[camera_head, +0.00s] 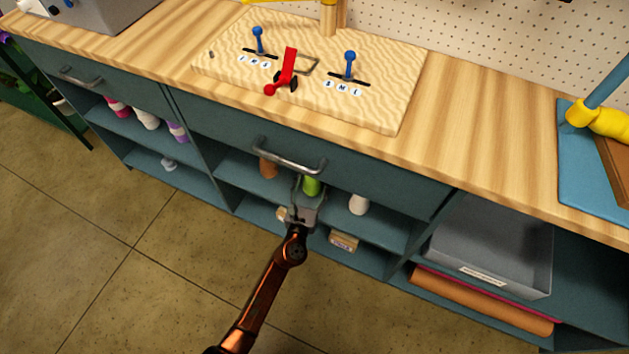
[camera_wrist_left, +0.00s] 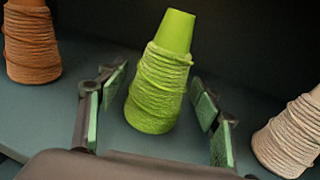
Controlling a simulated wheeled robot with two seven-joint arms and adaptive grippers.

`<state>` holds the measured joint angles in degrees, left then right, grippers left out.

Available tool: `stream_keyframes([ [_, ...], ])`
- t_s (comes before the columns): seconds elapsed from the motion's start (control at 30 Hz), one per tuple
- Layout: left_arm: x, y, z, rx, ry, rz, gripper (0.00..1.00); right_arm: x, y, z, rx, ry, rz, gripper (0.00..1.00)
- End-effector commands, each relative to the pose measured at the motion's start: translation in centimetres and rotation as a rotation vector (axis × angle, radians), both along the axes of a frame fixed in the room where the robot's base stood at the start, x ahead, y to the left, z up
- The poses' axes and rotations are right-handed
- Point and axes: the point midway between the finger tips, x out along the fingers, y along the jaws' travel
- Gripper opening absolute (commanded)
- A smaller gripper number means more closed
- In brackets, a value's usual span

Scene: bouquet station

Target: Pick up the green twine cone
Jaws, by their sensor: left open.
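The green twine cone (camera_wrist_left: 158,82) stands on a shelf inside the cabinet, tilted in the left wrist view. In the head view only part of the green cone (camera_head: 311,185) shows beyond my gripper. My left gripper (camera_wrist_left: 160,108) is open, with one finger on each side of the cone's lower part. A gap shows between the cone and each finger pad, so the gripper does not hold it. In the head view my left gripper (camera_head: 307,190) reaches into the middle shelf bay from the front. My right gripper is in neither view.
An orange-brown cone (camera_wrist_left: 31,42) stands left of the green one and a cream cone (camera_wrist_left: 291,137) right of it. A drawer handle (camera_head: 289,157) juts out just above my gripper. A lower shelf holds a small box (camera_head: 343,241). A grey bin (camera_head: 492,246) stands at the right.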

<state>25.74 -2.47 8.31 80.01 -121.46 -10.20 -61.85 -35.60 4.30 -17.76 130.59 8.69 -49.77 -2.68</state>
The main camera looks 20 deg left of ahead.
Motion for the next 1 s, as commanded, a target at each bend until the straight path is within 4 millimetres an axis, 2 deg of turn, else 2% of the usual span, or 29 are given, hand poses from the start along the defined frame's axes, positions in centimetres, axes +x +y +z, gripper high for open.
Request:
stream_keyframes([
  [0.27,0.19,0.08,0.11,0.0,-0.001,0.001,0.58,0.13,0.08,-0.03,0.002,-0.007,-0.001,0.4],
  [0.9,0.17,0.06,0.06,0.0,0.0,0.0,0.14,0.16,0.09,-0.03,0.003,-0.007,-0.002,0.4],
  [1.0,0.18,0.05,0.11,0.0,-0.001,0.0,0.1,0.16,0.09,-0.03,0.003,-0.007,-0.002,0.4],
])
